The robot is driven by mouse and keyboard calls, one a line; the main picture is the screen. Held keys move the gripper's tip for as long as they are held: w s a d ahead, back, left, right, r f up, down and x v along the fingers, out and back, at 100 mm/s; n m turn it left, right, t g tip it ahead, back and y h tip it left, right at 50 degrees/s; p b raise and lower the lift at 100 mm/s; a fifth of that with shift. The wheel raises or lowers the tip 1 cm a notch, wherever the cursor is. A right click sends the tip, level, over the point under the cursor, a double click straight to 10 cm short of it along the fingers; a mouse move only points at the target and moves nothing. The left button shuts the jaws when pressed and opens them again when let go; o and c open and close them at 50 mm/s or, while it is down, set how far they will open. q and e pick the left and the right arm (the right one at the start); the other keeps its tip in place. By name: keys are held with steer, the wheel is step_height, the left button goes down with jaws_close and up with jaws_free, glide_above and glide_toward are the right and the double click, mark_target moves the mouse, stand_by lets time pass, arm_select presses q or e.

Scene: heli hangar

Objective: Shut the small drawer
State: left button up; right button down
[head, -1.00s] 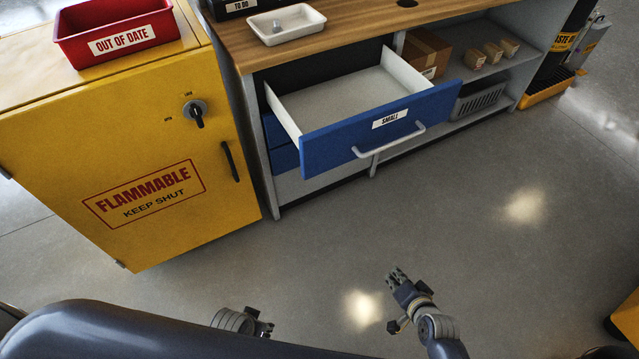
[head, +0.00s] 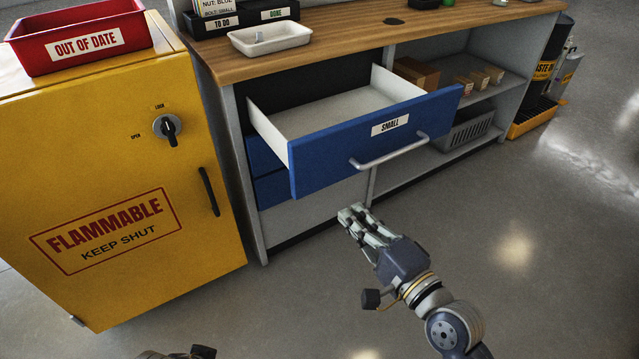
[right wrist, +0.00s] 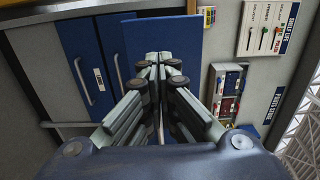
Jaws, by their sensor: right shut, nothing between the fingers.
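The small drawer (head: 330,149) has a blue front with a "SMALL" label and a pale bar handle (head: 390,151). It stands well open from the workbench, its white inside visible and apparently empty. My right gripper (head: 352,211) is shut and empty, in front of the drawer front and lower in the picture, left of the handle. A gap shows between them. The shut fingers (right wrist: 158,60) also show in the right wrist view, with blue panels and handles beyond; I cannot tell which panel is the small drawer. Only a scrap of my left gripper (head: 200,352) shows at the bottom edge.
A yellow flammables cabinet (head: 120,190) stands left of the bench, with a red tray (head: 80,35) on top. The wooden benchtop (head: 340,32) holds a white dish (head: 270,38). More blue drawers lie below the open one. Shelves with boxes are at right. Floor in front is clear.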

steer(key=b, duration=0.2)
glide_toward(313, 172)
steer(key=x, duration=0.6)
steer(key=shift+w+a, duration=0.35)
steer(key=shift+w, duration=0.1)
arm_select(q)
steer(key=w, duration=0.1)
steer(key=w+t, duration=0.1)
steer(key=w, duration=0.1)
steer(key=w+d+t, duration=0.1)
steer(key=shift+w+d+f+h, duration=0.1)
steer(key=shift+w+f+h, duration=0.05)
steer(key=shift+f+h, duration=0.15)
